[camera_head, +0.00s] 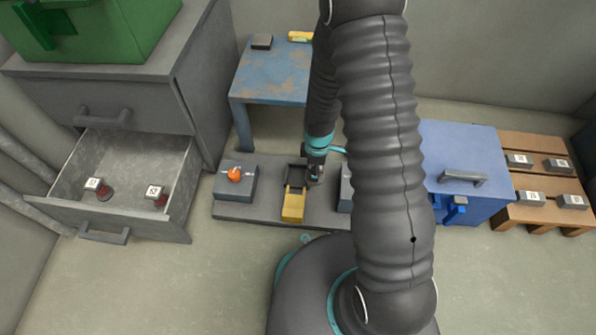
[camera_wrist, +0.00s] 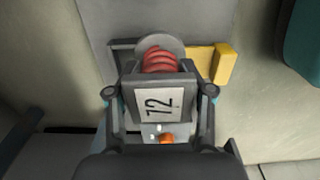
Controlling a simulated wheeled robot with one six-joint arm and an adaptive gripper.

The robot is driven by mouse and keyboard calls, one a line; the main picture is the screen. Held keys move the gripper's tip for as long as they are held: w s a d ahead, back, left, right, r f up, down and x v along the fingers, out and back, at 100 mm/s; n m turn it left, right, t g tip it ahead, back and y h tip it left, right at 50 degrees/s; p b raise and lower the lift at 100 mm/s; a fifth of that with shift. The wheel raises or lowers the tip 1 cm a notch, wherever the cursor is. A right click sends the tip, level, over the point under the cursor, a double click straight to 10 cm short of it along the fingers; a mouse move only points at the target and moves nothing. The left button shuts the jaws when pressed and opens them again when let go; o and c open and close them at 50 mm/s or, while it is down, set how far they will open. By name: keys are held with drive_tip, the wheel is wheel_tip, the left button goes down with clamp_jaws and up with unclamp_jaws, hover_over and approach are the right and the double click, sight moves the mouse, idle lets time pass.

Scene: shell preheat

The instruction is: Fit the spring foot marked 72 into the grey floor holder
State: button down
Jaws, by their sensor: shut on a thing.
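My gripper (camera_head: 315,175) is low over the grey floor plate (camera_head: 255,212). In the wrist view my gripper (camera_wrist: 159,93) is shut on the spring foot marked 72 (camera_wrist: 158,105), a grey block with a white label, a red coil spring and a grey round disc. The dark holder (camera_head: 296,173) on the plate has a yellow part (camera_head: 292,206) at its front. In the wrist view the foot overlaps the holder (camera_wrist: 121,49), with the yellow part (camera_wrist: 222,64) to the right. I cannot tell whether the disc is seated or just above the holder.
Grey-blue blocks flank the holder; the left one has an orange knob (camera_head: 234,174). An open drawer (camera_head: 130,150) at left holds two similar feet. A blue box (camera_head: 465,165) and a wooden pallet (camera_head: 545,215) with several blocks stand right. A blue table (camera_head: 270,80) stands behind.

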drive_tip(key=w+a+f, duration=0.1)
drive_tip(key=w, duration=0.1)
drive_tip(key=w+a+f, duration=0.3)
drive_tip(key=a, duration=0.1)
drive_tip(key=shift+w+f+b, duration=0.25)
drive_tip(key=shift+w+b, duration=0.15)
drive_tip(key=shift+f+b, duration=0.4)
drive_tip(key=shift+f, duration=1.6)
drive_tip(key=shift+f+b, duration=0.3)
drive_tip(key=shift+f, duration=0.1)
drive_tip(key=shift+c, duration=2.2)
unclamp_jaws()
drive_tip(key=shift+r, duration=0.15)
wheel_tip(320, 180, up, 13)
drive_tip(key=p, duration=0.2)
drive_tip(key=shift+f+p, duration=0.2)
drive_tip(key=shift+p, duration=0.1)
